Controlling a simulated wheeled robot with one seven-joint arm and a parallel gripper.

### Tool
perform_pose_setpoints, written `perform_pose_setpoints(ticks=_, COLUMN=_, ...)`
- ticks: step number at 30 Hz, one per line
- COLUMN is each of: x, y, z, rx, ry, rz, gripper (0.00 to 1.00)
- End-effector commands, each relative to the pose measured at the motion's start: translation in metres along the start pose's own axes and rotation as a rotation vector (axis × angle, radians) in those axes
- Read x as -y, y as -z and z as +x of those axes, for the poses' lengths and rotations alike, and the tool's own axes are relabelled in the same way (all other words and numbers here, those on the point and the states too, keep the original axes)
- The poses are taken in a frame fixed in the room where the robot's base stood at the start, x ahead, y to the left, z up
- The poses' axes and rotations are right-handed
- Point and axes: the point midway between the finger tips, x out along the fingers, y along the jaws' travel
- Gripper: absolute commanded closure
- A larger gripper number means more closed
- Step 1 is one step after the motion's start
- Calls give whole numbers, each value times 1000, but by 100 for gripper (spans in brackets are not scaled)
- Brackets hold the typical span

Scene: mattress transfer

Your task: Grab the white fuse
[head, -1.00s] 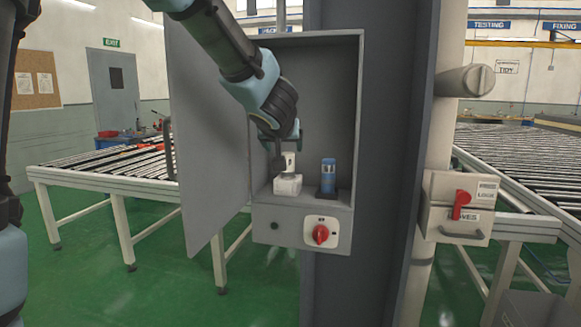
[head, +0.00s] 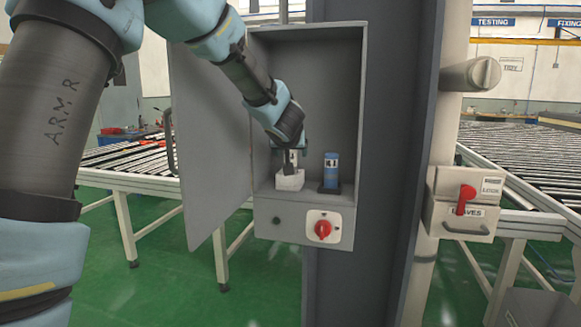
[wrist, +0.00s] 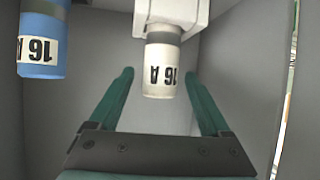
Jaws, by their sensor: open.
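The white fuse (wrist: 161,68), marked 16 A, stands in a white holder (head: 290,181) inside the open grey cabinet (head: 335,75). In the wrist view it lies between the two teal fingers of my gripper (wrist: 160,88), with a gap on each side. My gripper (head: 291,158) is open and reaches into the cabinet from above left. In the head view it covers much of the white fuse (head: 293,157). A blue fuse (head: 331,168) stands just right of the white one on a dark base; it also shows in the wrist view (wrist: 41,45) at upper left.
The cabinet's grey door (head: 210,140) hangs open on the left. A red rotary switch (head: 323,230) is on the cabinet's lower front. Roller conveyors (head: 125,155) stand on both sides.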

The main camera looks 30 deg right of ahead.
Motion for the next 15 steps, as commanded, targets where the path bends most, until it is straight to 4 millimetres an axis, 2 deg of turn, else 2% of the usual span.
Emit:
perform_pose_setpoints(ticks=6, x=0, y=0, z=1, rx=0, ry=0, rz=0, gripper=19)
perform_pose_setpoints(ticks=15, x=0, y=0, z=0, rx=0, ry=0, rz=0, gripper=52)
